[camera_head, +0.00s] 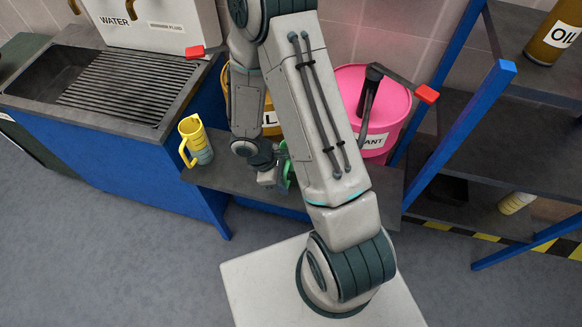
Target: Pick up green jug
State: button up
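A small part of a green object, probably the green jug (286,174), shows on the low dark shelf between my arm's wrist and its large upper link. Most of it is hidden behind my arm. My gripper (270,178) is at the end of the folded arm, close beside the green object at its left. The fingers are too small and covered to tell whether they are open or shut, or whether they touch the green object.
A yellow measuring jug (194,141) stands on the low shelf (232,178) to the left. A pink container (375,112) stands at the right behind my arm. A sink with a grate (125,85) is at left, a blue-framed rack (455,125) at right. The grey floor (110,250) is clear.

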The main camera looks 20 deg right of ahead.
grip_shut()
jog(key=shift+r, duration=0.15)
